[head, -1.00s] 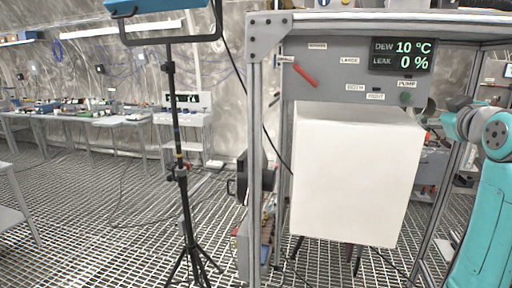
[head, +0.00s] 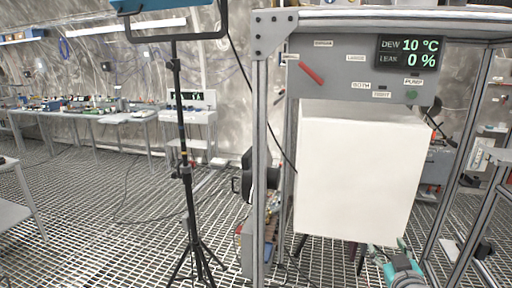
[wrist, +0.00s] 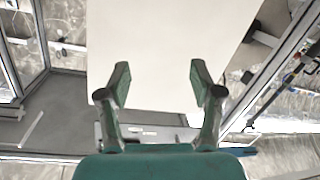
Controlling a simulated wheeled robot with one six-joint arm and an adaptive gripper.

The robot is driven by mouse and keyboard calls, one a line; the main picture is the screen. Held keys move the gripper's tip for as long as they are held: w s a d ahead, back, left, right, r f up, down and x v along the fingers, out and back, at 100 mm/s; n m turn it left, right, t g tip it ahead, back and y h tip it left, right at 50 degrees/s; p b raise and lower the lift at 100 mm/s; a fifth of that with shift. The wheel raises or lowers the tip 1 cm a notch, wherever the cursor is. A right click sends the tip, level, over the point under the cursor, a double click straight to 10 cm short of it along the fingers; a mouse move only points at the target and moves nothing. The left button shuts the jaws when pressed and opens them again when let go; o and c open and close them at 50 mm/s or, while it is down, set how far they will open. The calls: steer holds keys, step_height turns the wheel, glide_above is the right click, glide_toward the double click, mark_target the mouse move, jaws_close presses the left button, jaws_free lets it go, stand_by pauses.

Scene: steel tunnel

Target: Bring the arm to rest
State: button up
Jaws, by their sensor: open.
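My gripper (wrist: 158,88) is open in the wrist view, its two teal-padded fingers spread with nothing between them. Beyond the fingers is the pale face of a large white box (wrist: 155,40). In the head view my gripper (head: 386,250) shows at the lower right, in front of the bottom edge of the white box (head: 355,180). Most of my arm is out of the head picture. I cannot tell whether the gripper touches the box.
A grey frame (head: 259,150) surrounds the box. Its panel (head: 340,82) carries a red handle (head: 311,73) and a display (head: 410,53) reading DEW 10 °C, LEAK 0 %. A tripod stand (head: 186,170) is left. Work tables (head: 130,117) line the back wall.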

steer(key=s+a+f+m, duration=0.1)
steer(key=s+a+f, duration=0.4)
steer(key=s+f, duration=0.5)
steer(key=s+a+f, duration=0.5)
steer(key=s+f, duration=0.4)
steer(key=s, duration=0.3)
steer(key=s+a+r+y, duration=0.1)
steer(key=s+a, duration=0.1)
steer(key=s, duration=1.2)
steer(key=s+a+r+g+y, duration=0.1)
steer(key=s+a, duration=0.2)
steer(key=s, duration=1.1)
steer(key=shift+m+g+y, duration=0.3)
steer(key=shift+m, duration=0.1)
steer(key=shift+w, duration=0.15)
